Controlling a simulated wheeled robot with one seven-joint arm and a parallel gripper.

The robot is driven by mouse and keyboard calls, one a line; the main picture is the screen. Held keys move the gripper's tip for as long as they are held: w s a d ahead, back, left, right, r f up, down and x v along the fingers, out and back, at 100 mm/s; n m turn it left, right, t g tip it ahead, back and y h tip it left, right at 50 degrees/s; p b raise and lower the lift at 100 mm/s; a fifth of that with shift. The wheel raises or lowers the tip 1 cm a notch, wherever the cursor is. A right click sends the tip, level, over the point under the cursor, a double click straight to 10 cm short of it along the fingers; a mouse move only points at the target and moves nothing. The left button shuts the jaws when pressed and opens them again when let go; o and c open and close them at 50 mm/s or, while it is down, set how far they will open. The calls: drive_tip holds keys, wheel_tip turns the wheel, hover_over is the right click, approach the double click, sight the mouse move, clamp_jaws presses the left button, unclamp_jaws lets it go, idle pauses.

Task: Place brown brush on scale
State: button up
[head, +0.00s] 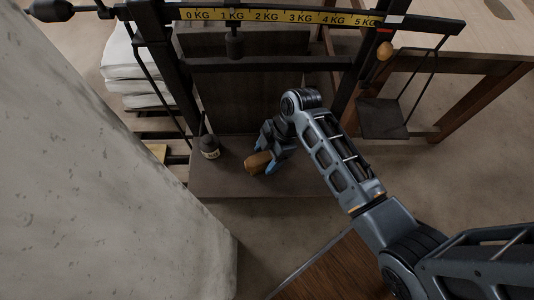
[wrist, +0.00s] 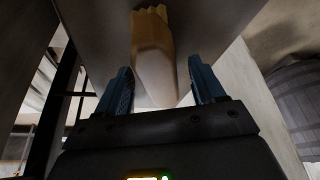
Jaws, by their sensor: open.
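The beam scale has a yellow beam (head: 280,17) marked in kilograms across the top. A dark flat platform (head: 225,182) forms its low base, and a square pan (head: 382,118) hangs at the right. The brown brush (head: 257,163) is at the platform, beside my gripper's blue fingertips. In the wrist view the brush (wrist: 153,58) lies between the two fingers, with visible gaps at its sides. My gripper (head: 264,158) is open around it, and its fingers also show in the wrist view (wrist: 163,85). Whether the brush rests fully on the platform is hard to tell.
A small dark bottle-shaped weight (head: 209,147) stands left of the brush on the platform. A pale concrete pillar (head: 110,190) fills the left foreground. White sacks (head: 130,65) are stacked behind it. A wooden table (head: 480,45) is at the right.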

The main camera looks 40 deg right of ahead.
drive_tip(key=v, duration=1.2)
drive_tip(key=shift+r, duration=0.15)
drive_tip(key=s+a+f+m+t+h, duration=0.2)
drive_tip(key=s+m+t, duration=0.15)
drive_tip(key=s, duration=0.25)
drive_tip(key=s+a+f+m+t+h, duration=0.1)
drive_tip(key=s+a+f+m+t, duration=0.1)
drive_tip(key=s+m, duration=0.35)
drive_tip(key=s+r+m+t, duration=0.3)
drive_tip(key=s+r, duration=0.4)
drive_tip(key=r, duration=0.3)
drive_tip(key=s+r+m+t+h, duration=0.1)
drive_tip(key=s+r+m+t, duration=0.2)
drive_tip(key=r, duration=0.8)
drive_tip(key=s+t, duration=0.2)
drive_tip(key=s, duration=0.2)
drive_tip(key=shift+s+d+r, duration=0.15)
drive_tip(key=shift+s+r, duration=0.05)
drive_tip(key=shift+s, duration=0.15)
